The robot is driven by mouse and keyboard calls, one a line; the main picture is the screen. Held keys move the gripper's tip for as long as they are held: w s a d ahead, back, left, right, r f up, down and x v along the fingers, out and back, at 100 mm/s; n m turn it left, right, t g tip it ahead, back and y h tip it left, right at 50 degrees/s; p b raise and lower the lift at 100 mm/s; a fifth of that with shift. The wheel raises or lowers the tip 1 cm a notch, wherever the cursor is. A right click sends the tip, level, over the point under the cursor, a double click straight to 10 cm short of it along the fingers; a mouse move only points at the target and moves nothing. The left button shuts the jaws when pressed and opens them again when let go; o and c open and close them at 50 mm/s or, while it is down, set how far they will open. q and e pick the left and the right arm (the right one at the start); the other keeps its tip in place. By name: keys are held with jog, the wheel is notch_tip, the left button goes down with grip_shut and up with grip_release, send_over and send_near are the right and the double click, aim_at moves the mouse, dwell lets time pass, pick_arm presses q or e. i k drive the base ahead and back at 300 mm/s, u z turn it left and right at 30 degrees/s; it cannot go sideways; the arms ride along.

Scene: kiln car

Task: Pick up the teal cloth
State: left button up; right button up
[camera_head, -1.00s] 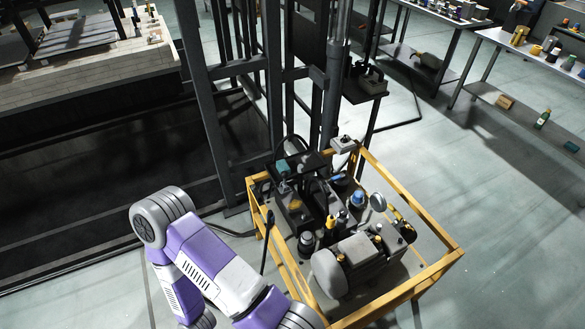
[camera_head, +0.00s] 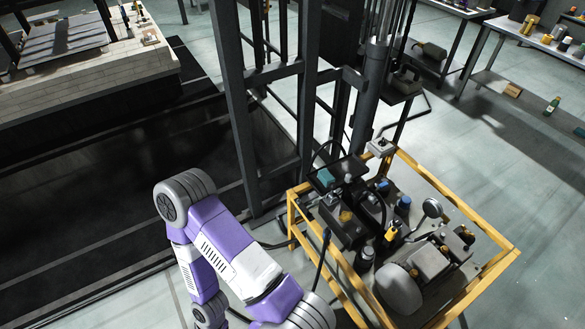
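A small teal item (camera_head: 325,177) lies on a dark flat surface at the back left of the machinery inside the yellow frame. It is too small for me to tell whether it is a cloth. Another small teal item (camera_head: 579,132) shows at the right edge, on the lower shelf of a table. One purple and white arm of mine comes up from the bottom, left of the yellow frame. Neither of my grippers shows in the view.
A yellow guard frame (camera_head: 448,191) surrounds motors and a hydraulic unit (camera_head: 400,290). Dark steel posts (camera_head: 232,110) stand behind it. A kiln car with pale bricks (camera_head: 95,75) is at upper left. Tables with bottles and boxes (camera_head: 545,45) stand at upper right. Floor between is clear.

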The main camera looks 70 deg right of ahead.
aim_at(325, 177)
jog(key=i, duration=1.7)
jog(key=z, duration=3.2)
jog(key=i, duration=1.65)
